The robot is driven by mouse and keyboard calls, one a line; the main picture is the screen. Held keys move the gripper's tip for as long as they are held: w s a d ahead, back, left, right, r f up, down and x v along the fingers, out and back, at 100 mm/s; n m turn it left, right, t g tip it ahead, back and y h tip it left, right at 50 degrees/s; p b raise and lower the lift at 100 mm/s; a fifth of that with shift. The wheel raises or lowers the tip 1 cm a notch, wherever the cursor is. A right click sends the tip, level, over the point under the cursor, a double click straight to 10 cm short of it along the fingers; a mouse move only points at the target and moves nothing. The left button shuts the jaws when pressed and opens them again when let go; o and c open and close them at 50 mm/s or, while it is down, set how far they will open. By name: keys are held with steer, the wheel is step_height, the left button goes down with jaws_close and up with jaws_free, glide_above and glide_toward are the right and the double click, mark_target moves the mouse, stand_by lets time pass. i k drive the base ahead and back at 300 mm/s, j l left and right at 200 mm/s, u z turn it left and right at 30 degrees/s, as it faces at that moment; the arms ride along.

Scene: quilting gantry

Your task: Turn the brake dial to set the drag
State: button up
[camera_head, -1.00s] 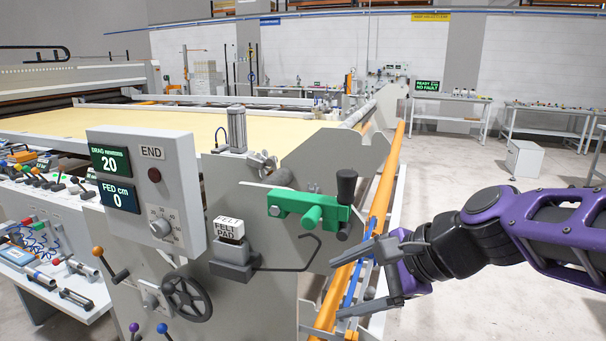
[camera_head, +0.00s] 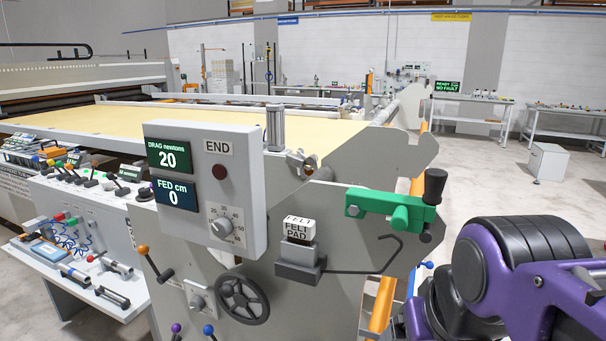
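A grey panel (camera_head: 255,185) marked END stands at the machine's end. On its lower face is a small round dial (camera_head: 221,228) with a numbered scale, which looks like the brake dial; its pointer is too small to read. A green display (camera_head: 169,157) above reads DRAG newtons 20. A blue display (camera_head: 176,194) reads FED cm 0. My purple and black arm fills the lower right, and my gripper is not in this view. Nothing of mine touches the dial.

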mark_target(222, 227)
steer(key=k+j+u, duration=0.1)
steer(key=j+u, duration=0.8)
